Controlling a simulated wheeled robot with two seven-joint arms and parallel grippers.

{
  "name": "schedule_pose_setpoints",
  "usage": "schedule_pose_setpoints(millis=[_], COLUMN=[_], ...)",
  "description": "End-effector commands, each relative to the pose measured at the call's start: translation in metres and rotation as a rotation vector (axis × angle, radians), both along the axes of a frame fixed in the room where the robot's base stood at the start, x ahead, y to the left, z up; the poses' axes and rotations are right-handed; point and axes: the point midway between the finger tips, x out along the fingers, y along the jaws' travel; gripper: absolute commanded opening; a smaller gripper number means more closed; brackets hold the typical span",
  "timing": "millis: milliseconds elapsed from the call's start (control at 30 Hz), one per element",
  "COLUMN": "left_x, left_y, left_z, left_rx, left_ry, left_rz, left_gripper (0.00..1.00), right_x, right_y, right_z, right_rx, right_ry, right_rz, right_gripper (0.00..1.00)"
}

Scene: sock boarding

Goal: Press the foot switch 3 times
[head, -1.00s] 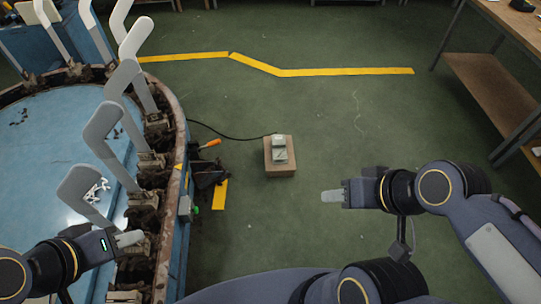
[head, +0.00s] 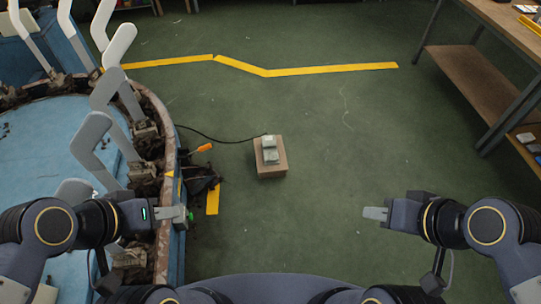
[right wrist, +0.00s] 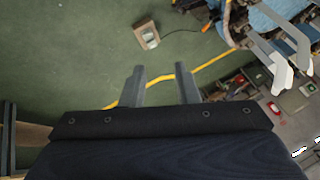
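The foot switch (head: 270,149) is a small light-grey pedal on top of a brown box (head: 272,171) that stands on the green floor. In the right wrist view the switch (right wrist: 149,38) and its box (right wrist: 142,27) show near the top. My left gripper (head: 178,213) is over the rim of the blue machine, left of and nearer than the box; its fingers are seen edge-on. My right gripper (head: 375,213) is to the right of and nearer than the box, touching nothing. Its two fingers (right wrist: 161,85) are apart and empty in the right wrist view.
The round blue machine (head: 50,140) with upright grey sock boards (head: 92,140) fills the left. A black cable (head: 210,137) runs from it to the switch. A workbench (head: 480,75) stands at the upper right. Open floor surrounds the box, with yellow tape (head: 320,69) beyond it.

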Motion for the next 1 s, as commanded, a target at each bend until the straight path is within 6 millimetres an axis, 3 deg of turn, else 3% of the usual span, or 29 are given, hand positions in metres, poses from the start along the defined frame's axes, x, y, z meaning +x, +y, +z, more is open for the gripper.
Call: schedule_pose_setpoints(millis=[33, 200, 1000], left_x=[0.0, 0.0, 0.0], left_y=[0.0, 0.0, 0.0], left_z=[0.0, 0.0, 0.0], left_rx=[0.0, 0.0, 0.0], left_ry=[0.0, 0.0, 0.0], left_rz=[0.0, 0.0, 0.0], left_gripper=[0.36, 0.36, 0.36], right_x=[0.0, 0.0, 0.0], right_y=[0.0, 0.0, 0.0], right_z=[0.0, 0.0, 0.0], right_rx=[0.0, 0.0, 0.0], right_ry=[0.0, 0.0, 0.0], right_rz=[0.0, 0.0, 0.0], right_gripper=[0.21, 0.0, 0.0])
